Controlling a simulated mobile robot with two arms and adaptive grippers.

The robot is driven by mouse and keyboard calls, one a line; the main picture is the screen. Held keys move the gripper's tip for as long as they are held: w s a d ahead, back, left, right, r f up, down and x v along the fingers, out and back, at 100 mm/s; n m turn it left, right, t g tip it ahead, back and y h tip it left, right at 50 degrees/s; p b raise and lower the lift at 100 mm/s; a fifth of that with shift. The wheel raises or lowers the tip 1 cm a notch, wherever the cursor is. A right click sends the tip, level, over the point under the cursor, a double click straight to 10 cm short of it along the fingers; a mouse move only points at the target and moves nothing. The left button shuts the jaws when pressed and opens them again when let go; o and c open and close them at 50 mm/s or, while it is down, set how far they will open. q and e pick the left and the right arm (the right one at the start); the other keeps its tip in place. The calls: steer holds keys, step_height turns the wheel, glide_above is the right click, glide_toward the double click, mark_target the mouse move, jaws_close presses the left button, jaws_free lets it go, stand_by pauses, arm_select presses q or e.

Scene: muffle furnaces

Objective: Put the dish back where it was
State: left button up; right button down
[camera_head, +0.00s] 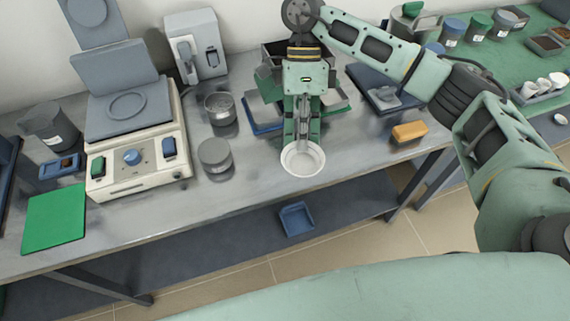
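A small white round dish (303,160) shows in the head view near the front edge of the grey bench, its hollow facing up. My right gripper (302,140) reaches in from the upper right and points down at it. Its fingers are close together at the dish's back rim and look shut on it. I cannot tell whether the dish touches the bench or hangs just above it. My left gripper is not in view.
A furnace-like device (130,105) with a raised grey lid stands left, with two grey containers (214,153) (220,108) beside it. An orange block (409,132) lies right. A green mat (54,219) lies front left. A blue tray (296,219) sits below the bench.

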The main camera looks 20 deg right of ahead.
steer(key=w+d+f+m+t+y+b, duration=0.1)
steer(key=w+d+f+m+t+y, duration=0.15)
steer(key=d+m, duration=0.45)
steer(key=w+d+f+m+t+y+b, duration=0.1)
steer(key=d+f+m+t+y, duration=0.15)
steer(key=d+m, duration=0.4)
steer(key=shift+m+t+h, duration=0.3)
steer(key=shift+m, duration=0.05)
steer(key=w+a+f+p, duration=0.1)
steer(key=a+f, duration=0.1)
steer(key=a, duration=0.1)
steer(key=w+a+f+p, duration=0.1)
steer(key=w+a+f, duration=0.1)
steer(key=a, duration=0.2)
steer(key=w+a+f+p, duration=0.1)
steer(key=a+f, duration=0.1)
steer(key=a, duration=0.1)
steer(key=shift+w+a+f, duration=0.15)
steer(key=shift+a+f, duration=0.05)
steer(key=shift+a, duration=0.15)
step_height(320, 180, down, 4)
steer(key=shift+r+p, duration=0.1)
steer(key=shift+p, duration=0.45)
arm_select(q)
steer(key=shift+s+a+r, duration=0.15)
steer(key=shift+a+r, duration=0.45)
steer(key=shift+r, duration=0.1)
arm_select(e)
steer(key=shift+f, duration=0.2)
